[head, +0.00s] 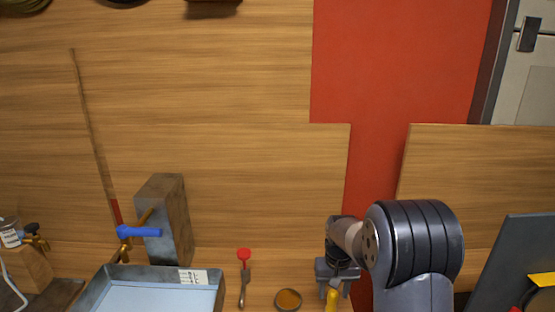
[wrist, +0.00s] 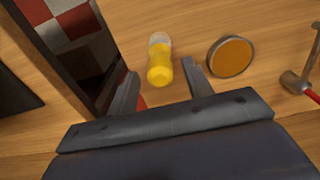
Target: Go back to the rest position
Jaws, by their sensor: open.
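My gripper (head: 335,270) is at the lower middle-right of the head view, low over the wooden surface, seen with my grey arm beside it. In the wrist view its two fingers (wrist: 160,72) are spread apart with nothing clasped. A yellow bottle (wrist: 160,65) with a pale end is in the wrist view, just past the fingertips and between them in the picture. It also shows below my gripper in the head view (head: 332,299), partly cut off by the frame edge. I cannot tell whether the fingers touch it.
A round tin with an orange-brown top (head: 288,299) and a red-ended tool (head: 244,275) lie to the left. A pale blue tray (head: 155,273), a grey block (head: 170,215) and a blue-handled valve (head: 138,231) stand further left. A dark panel (head: 512,262) rises at right.

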